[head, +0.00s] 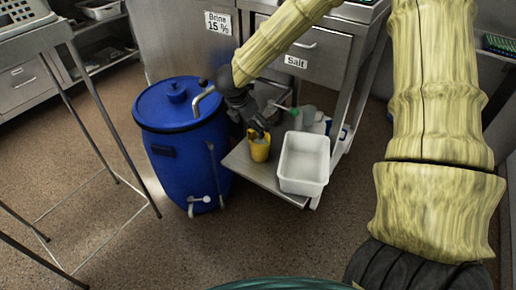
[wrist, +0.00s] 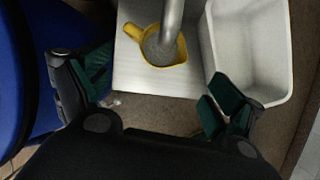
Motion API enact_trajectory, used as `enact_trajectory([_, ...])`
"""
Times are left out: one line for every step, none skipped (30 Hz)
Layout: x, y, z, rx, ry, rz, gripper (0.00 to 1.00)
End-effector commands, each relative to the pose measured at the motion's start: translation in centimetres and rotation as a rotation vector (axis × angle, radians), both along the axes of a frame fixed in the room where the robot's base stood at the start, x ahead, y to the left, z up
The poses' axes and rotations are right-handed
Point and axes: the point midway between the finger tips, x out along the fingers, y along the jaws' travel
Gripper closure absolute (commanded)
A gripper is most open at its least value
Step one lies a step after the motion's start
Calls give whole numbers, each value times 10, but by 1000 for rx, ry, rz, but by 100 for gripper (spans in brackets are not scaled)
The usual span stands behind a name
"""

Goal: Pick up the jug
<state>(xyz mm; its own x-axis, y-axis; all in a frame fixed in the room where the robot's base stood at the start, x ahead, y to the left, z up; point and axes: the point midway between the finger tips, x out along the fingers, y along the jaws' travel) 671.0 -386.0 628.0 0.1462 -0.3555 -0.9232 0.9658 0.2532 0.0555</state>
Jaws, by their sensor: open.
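The jug is small and yellow and stands upright on the low metal shelf, just left of a white tub. It shows in the head view (head: 260,150) and in the wrist view (wrist: 182,52), where its inside looks grey and speckled. A grey metal tube (wrist: 172,18) comes down over the jug's mouth and hides part of it. My gripper (head: 257,131) is at the jug's top in the head view. In the wrist view my gripper (wrist: 158,88) is open and empty, its green-padded fingers wide apart, with the jug ahead between them. I see no contact.
A blue lidded drum (head: 180,150) stands close on the left. The white tub (head: 303,163) stands close on the right. The metal shelf (head: 240,165) has bottles behind the jug. A wire-legged stand (head: 85,120) is at the far left. Floor in front is clear.

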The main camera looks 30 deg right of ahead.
Motion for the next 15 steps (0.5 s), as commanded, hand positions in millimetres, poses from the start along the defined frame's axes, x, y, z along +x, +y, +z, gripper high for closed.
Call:
enact_trajectory([0,-2,-6,0,2,-1,7])
enact_trajectory([1,-3,-9,0,2,-1,7])
enact_trajectory([1,-5,-14,-2,2,0,7])
enact_trajectory([2,-6,-18,-2,2,0,7])
enact_trajectory([2,-8,-22,-1,3,0,7])
enact_trajectory([3,-10,-27,-1,2,0,7])
enact_trajectory([4,-11,-31,-1,2,1,7])
enact_trajectory([5,-12,-35,-1,2,1,7])
enact_trajectory([6,-14,-40,-1,2,2,7])
enact_trajectory([6,-15,-43,-1,2,2,7])
enact_trajectory([6,-16,-45,-1,2,2,7])
enact_trajectory([7,-17,-47,-2,2,2,7])
enact_trajectory([7,-18,-48,-2,2,3,7])
enact_trajectory([7,-18,-49,-2,1,4,7])
enact_trajectory([7,-19,-51,-2,1,4,7])
